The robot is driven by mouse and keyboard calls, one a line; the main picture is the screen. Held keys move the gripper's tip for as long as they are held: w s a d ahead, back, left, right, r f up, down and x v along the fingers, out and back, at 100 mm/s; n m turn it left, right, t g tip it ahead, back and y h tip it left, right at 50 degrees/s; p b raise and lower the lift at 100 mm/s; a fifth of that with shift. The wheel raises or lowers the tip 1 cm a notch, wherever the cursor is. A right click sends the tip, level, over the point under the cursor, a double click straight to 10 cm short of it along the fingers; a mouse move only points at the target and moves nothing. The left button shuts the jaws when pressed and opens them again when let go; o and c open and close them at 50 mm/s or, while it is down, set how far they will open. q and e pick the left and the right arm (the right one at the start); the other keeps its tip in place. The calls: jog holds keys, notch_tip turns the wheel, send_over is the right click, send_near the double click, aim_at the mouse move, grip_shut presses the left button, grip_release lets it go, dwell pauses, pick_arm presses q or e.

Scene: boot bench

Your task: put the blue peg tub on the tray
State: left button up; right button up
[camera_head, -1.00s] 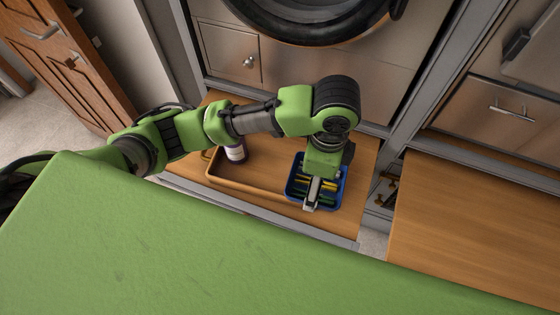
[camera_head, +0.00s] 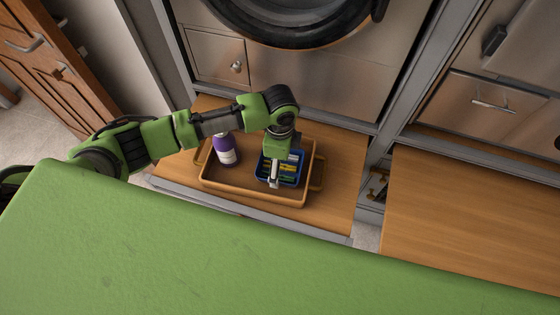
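The blue peg tub (camera_head: 299,167) is a small open box holding yellow, green and dark pegs. It is over the right part of the tray (camera_head: 253,196), a brown tray with raised rims and side handles. I cannot tell whether the tub rests on the tray floor or hangs just above it. My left gripper (camera_head: 274,183) reaches down at the tub's near side and appears shut on its wall. The gripper and wrist hide part of the tub. My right gripper is not in view.
A purple bottle with a white label (camera_head: 226,151) stands at the tray's left part. The tray is on a wooden bench top (camera_head: 178,169). A wider wooden surface (camera_head: 470,220) lies at right, across a gap. A steel front with a round door (camera_head: 300,20) rises behind.

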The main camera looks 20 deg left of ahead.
pick_arm(q)
jog(key=shift+f, duration=0.15)
jog(key=o, duration=1.1)
jog(key=shift+f, duration=0.15)
notch_tip(320, 180, up, 12)
jog(key=shift+r+b, duration=0.15)
jog(key=shift+b, duration=0.2)
